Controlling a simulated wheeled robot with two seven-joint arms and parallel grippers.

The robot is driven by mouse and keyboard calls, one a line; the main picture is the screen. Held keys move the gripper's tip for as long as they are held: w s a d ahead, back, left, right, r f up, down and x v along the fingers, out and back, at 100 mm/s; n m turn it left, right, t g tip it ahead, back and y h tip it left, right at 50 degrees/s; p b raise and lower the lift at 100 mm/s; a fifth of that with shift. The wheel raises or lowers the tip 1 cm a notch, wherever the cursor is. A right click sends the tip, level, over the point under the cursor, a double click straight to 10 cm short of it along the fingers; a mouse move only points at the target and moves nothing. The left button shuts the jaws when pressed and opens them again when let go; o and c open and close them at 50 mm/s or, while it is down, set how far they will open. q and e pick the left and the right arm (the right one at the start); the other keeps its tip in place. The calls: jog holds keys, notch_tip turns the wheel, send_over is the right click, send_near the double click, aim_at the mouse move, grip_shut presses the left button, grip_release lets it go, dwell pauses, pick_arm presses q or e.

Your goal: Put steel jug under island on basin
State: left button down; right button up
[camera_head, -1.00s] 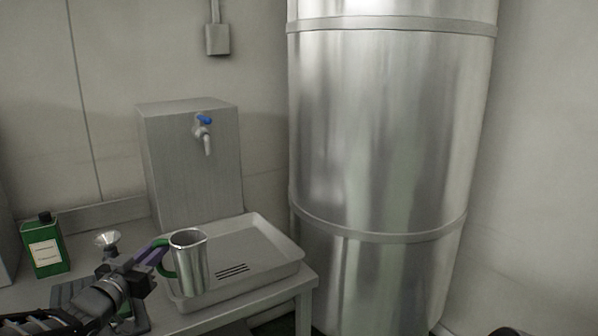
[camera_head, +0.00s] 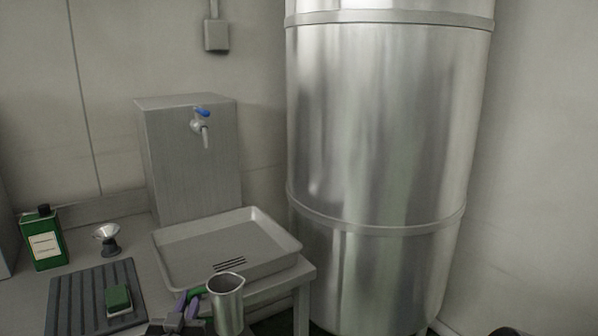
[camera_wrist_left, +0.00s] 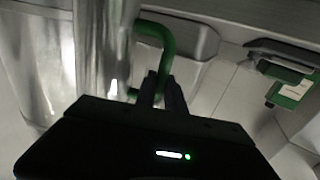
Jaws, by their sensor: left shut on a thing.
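The steel jug (camera_head: 229,311) has a green handle and is upright at the bottom of the head view, with its lower part cut off by the frame. My left gripper (camera_head: 193,299) is shut on the green handle, left of the jug. In the left wrist view the jug (camera_wrist_left: 104,45) is close at the left, and its handle runs down to my fingertips (camera_wrist_left: 162,92). The basin (camera_head: 185,255) is a shallow pale tray with drain slots, empty, on the counter beneath the tap. The jug appears in front of the basin's front edge. My right gripper is out of view.
A blue-handled tap (camera_head: 203,127) sticks out of a steel box (camera_head: 180,165) behind the basin. A ribbed mat (camera_head: 75,300) with a green sponge (camera_head: 119,299), a funnel (camera_head: 107,238) and a green bottle (camera_head: 44,238) are at left. A large steel tank (camera_head: 380,120) stands at right.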

pick_arm(q)
jog(key=s+d+f, duration=0.2)
jog(key=d+f, duration=0.2)
jog(key=f, duration=0.4)
jog(key=shift+d+f+b, duration=0.25)
jog(key=shift+b, duration=0.15)
dwell(1.3)
